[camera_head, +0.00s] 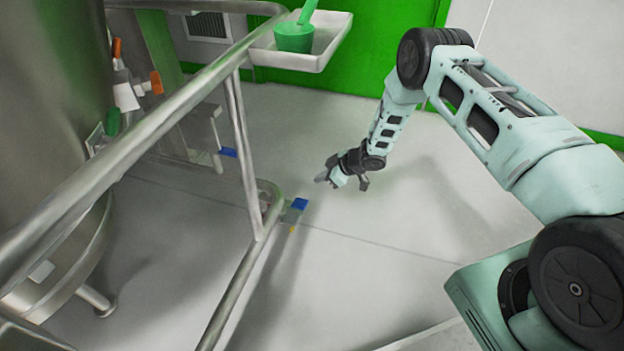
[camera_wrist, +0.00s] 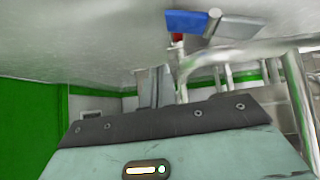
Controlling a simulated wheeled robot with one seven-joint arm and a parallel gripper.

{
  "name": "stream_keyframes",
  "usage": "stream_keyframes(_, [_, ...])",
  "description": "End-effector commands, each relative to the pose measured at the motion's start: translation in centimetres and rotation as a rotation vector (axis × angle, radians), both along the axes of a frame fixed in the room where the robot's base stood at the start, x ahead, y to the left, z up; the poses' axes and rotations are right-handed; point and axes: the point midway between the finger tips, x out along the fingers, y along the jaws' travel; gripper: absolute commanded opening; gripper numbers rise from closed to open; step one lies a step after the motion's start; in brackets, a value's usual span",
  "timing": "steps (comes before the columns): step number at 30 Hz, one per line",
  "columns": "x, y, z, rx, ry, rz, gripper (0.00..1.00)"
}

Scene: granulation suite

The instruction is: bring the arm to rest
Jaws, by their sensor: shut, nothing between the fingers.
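My gripper (camera_head: 331,177) hangs over the grey floor near the middle of the head view, with nothing in it. Its fingers are together. My pale green arm comes in from the right edge, bends at a high elbow and slopes down to the gripper. The gripper is apart from the metal frame to its left. In the wrist view the fingers do not show; a pale green and dark grey housing fills the lower part.
A steel vessel (camera_head: 50,130) and tubular rail (camera_head: 150,140) stand at left. A white tray (camera_head: 333,48) holds a green scoop-like container (camera_head: 294,37). A blue pedal (camera_head: 299,204) sits low on the frame, also in the wrist view (camera_wrist: 186,21). Floor below my arm is clear.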

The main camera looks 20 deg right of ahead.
Motion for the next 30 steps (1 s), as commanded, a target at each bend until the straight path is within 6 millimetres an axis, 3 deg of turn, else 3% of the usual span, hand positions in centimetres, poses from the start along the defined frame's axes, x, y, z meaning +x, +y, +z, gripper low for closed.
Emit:
stream_keyframes(1, [-0.2,-0.8,1.2,-0.002,-0.001,-0.003,0.0])
stream_keyframes(6, [-0.7,-2.3,2.4,0.0,-0.001,-0.001,0.0])
stream_keyframes(14, [-1.0,-2.9,2.7,-0.001,-0.001,0.0,0.0])
stream_keyframes(17, [-0.5,-3.1,3.8,-0.014,-0.005,-0.02,0.0])
stream_keyframes(20, [0.4,-3.8,6.5,-0.051,-0.008,-0.074,0.0])
stream_keyframes(24, [1.1,-5.6,12.6,-0.132,0.001,-0.21,0.0])
stream_keyframes(30, [-1.5,-7.8,21.3,-0.229,0.062,-0.424,0.0])
